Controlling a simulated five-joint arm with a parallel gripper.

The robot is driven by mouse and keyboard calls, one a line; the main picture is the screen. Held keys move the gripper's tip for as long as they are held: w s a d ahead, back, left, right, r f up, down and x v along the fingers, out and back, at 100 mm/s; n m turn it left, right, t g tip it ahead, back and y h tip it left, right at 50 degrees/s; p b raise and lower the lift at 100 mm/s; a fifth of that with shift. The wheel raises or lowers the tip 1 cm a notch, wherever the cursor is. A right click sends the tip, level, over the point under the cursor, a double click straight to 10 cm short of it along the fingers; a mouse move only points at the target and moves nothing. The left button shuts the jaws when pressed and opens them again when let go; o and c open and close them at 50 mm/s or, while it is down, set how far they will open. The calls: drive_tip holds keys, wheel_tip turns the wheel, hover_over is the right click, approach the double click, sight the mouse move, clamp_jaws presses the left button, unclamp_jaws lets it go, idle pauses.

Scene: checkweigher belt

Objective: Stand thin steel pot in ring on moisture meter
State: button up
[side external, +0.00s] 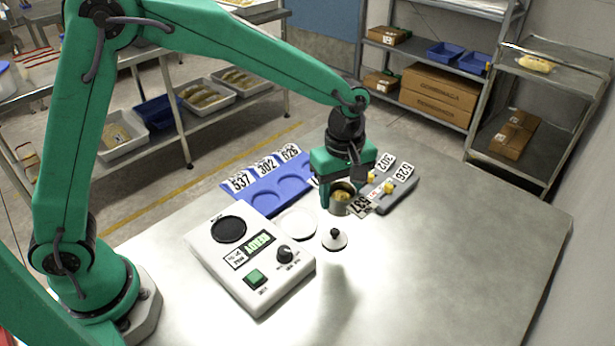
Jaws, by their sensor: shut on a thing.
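My gripper (340,187) is shut on the thin steel pot (341,207), one green finger showing at its left side. The pot is upright, with something yellowish inside. I cannot tell whether its base touches the table. The moisture meter (219,260) is a white box to the left of the gripper, with a display, a green button and a black knob. A dark round area with a ring (229,229) around it lies at the meter's far left end, and nothing stands in it.
A white disc (297,224) and a black-knobbed lid (334,240) lie between meter and pot. A blue tray (267,200) with round recesses and number cards is behind. A grey holder (399,193) with cards and yellow pieces is close right of the gripper. The table's right side is clear.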

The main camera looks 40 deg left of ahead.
idle(0.4)
drive_tip(key=shift+s+a+r+n, duration=0.1)
drive_tip(key=shift+s+a+n, duration=0.15)
drive_tip(key=shift+a, duration=0.2)
drive_tip(key=s+a+r+n, duration=0.2)
drive_tip(key=s+a+n, duration=0.4)
drive_tip(key=a+n, duration=0.2)
drive_tip(key=n, duration=1)
approach(227, 230)
drive_tip(key=shift+f, duration=2.95)
drive_tip(key=shift+f, duration=0.1)
drive_tip(key=o, duration=1)
drive_tip(key=shift+o, duration=0.3)
